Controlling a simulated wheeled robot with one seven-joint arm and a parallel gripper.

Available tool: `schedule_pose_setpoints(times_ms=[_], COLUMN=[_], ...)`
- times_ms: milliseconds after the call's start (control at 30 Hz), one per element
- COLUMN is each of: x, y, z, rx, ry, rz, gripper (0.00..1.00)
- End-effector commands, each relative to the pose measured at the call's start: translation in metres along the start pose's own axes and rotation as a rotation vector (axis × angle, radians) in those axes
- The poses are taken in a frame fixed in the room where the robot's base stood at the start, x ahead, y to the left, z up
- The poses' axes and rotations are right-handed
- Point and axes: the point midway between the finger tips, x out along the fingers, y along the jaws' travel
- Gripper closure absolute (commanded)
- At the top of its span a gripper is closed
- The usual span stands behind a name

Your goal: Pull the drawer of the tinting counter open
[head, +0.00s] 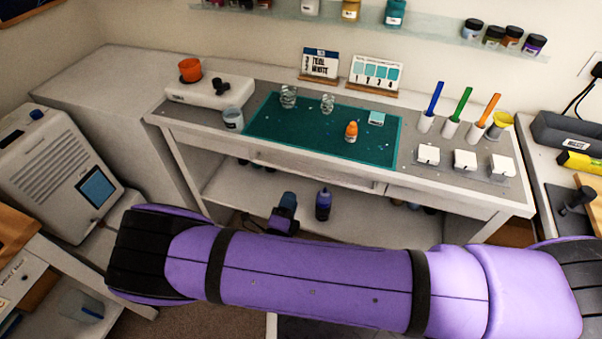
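The tinting counter (440,184) stands against the far wall, with a teal mat (300,138) on its top. The drawer front (318,174) appears as a pale panel under the middle of the top's front edge. It looks shut or nearly so, and I cannot make out a handle. My purple arm crosses the foreground and hides the floor and the lower part of the counter. A small purple and grey part shows above the arm, below the drawer; I cannot tell whether it belongs to my wrist. No gripper fingers can be made out.
On the counter are a grey cup (233,119), an orange-capped bottle (351,131), colored brushes in white holders and white blocks. A dark purple bottle (323,205) stands on the lower shelf. A white machine (60,170) stands at left; a side bench (556,190) is at right.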

Motion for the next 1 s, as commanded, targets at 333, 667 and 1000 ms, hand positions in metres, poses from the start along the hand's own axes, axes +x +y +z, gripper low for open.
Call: schedule_pose_setpoints(times_ms=[333,667,1000], x=[0.059,0.096,0.1], y=[0.0,0.0,0.0], z=[-0.001,-0.001,-0.001], rx=[0.001,0.003,0.003], ry=[0.004,0.003,0.003], rz=[0.0,0.001,0.002], gripper=[0.63,0.63,0.63])
